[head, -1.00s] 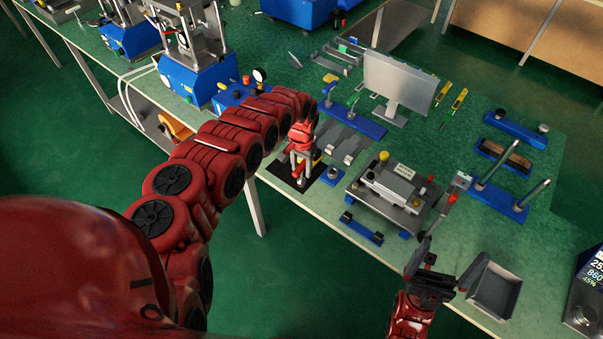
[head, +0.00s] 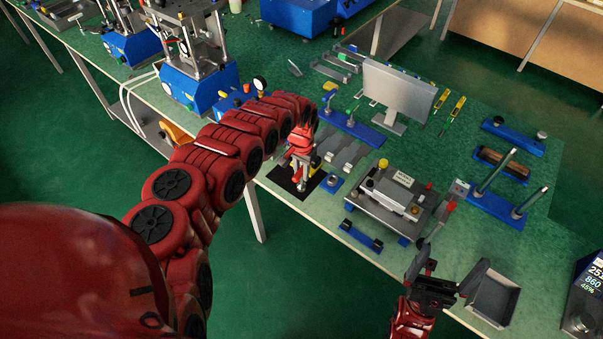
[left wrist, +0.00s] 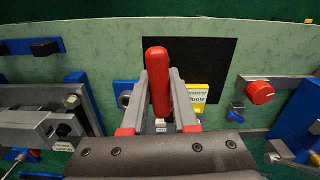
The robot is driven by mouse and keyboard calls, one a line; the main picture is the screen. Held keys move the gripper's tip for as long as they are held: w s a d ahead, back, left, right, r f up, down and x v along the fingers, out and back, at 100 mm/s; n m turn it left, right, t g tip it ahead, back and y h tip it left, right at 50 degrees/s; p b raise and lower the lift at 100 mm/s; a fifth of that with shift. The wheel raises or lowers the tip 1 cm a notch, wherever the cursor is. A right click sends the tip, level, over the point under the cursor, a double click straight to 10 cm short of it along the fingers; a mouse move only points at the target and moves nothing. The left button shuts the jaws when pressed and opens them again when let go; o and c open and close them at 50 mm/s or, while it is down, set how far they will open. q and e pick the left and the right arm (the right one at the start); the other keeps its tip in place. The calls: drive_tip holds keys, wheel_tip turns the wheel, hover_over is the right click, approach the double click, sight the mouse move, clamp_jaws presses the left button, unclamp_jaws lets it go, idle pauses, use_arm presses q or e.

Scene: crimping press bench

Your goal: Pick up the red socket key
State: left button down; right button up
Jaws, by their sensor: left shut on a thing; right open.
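The red socket key (left wrist: 158,70) shows in the left wrist view as a red, rounded handle between the two grey fingers of my left gripper (left wrist: 159,85). The fingers are shut on it. Its lower end is hidden by the gripper. In the head view my left gripper (head: 301,176) is over the black mat (head: 284,186) near the bench's front edge, and the key is hard to tell apart from the red wrist. My right gripper (head: 452,266) is open and empty near the front edge, next to a grey tray (head: 496,297).
A yellow labelled block (left wrist: 198,97) is close beside the fingers. A small blue socket base (head: 332,183) is right of the mat. A metal fixture (head: 392,197) stands further right, with a blue bar (head: 361,236) in front. A monitor (head: 398,90) stands behind.

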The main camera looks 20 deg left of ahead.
use_arm(q)
wheel_tip(320, 180, up, 3)
drive_tip(key=shift+f+p, duration=0.2)
drive_tip(key=shift+p, duration=0.5)
drive_tip(key=s+d+p, duration=0.3)
drive_tip(key=s+p, duration=0.2)
drive_tip(key=s, duration=0.2)
drive_tip(key=s+d+p, duration=0.3)
drive_tip(key=s+p, duration=0.2)
drive_tip(key=s, duration=0.3)
drive_tip(key=shift+r, duration=0.4)
drive_tip(key=c, duration=1.4)
unclamp_jaws()
clamp_jaws()
